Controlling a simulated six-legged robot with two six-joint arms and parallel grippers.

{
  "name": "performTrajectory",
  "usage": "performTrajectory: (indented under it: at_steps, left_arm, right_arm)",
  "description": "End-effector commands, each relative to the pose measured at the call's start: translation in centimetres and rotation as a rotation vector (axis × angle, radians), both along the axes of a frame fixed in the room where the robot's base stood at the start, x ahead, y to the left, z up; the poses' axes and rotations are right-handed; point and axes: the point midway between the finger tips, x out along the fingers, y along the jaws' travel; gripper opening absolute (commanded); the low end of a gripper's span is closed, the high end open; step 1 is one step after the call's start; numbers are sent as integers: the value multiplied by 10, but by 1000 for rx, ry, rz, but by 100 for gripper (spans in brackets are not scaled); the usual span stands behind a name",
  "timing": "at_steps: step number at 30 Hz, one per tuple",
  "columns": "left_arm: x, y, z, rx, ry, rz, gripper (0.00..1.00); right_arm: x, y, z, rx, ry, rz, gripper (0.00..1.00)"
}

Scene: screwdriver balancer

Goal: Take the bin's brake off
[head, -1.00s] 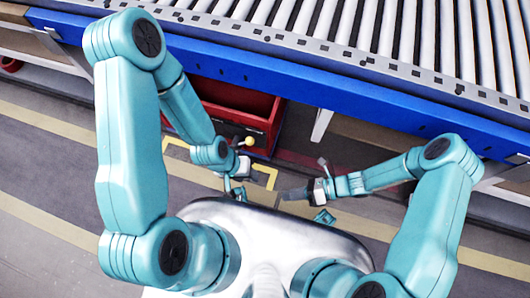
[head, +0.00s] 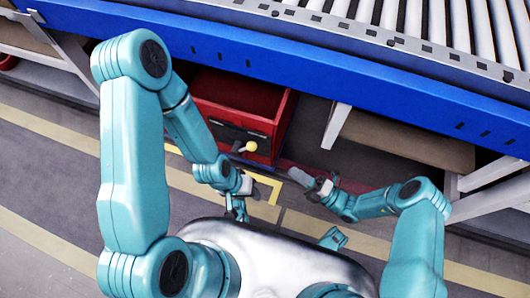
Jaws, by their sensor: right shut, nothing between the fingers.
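The red bin (head: 238,95) stands under the blue conveyor frame, open at the top, with a dark panel on its front. A lever with a yellow knob (head: 250,146) sticks out at the bin's front and looks like the brake. My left gripper (head: 238,208) is just below the knob in the picture and apart from it; it is small and partly covered by its own arm, so its jaws are unclear. My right gripper (head: 302,178) is shut and empty, to the right of the knob and apart from the bin.
The blue conveyor beam (head: 330,75) with rollers runs across above the bin. A white support leg (head: 336,125) stands right of the bin. Yellow floor marking (head: 266,188) lies in front of the bin.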

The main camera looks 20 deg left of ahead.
Motion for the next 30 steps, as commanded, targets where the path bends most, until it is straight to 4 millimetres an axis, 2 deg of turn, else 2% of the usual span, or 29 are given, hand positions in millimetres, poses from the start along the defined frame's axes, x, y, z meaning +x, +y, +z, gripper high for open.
performTrajectory:
  at_steps: [9, 15, 21, 30]
  left_arm:
    - [2, 2, -9, 2, -3, 6, 43]
    - [3, 3, -15, 2, -5, 11, 43]
    - [5, 4, -18, 3, -10, 14, 43]
    - [5, 4, -18, 4, -12, 14, 43]
  right_arm:
    - [14, 67, 14, -1, -3, 8, 0]
    - [21, 99, 23, -1, -2, 7, 0]
    - [26, 113, 27, -1, -1, 3, 0]
    - [26, 115, 28, -1, 0, 2, 0]
